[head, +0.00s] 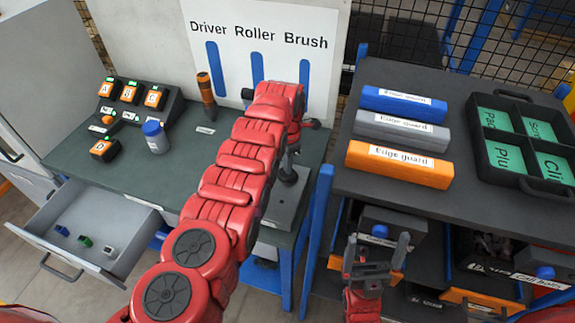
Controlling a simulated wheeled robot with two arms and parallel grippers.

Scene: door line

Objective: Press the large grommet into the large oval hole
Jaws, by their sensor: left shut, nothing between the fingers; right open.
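I cannot make out the large grommet or the large oval hole in the head view. My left arm reaches across the workbench, and its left gripper (288,174) points down over a grey plate (286,207) at the bench's right end. It is shut and empty, partly hidden by my arm. My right gripper (376,252) is open and empty, pointing up in front of the right-hand table, low beside its shelf.
The workbench (205,148) holds a battery charger rack (135,108), a blue-capped jar (155,137) and an orange-black driver (206,96). An open drawer (92,228) holds small parts. The right table carries three edge guards (398,165) and a labelled black tray (508,178).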

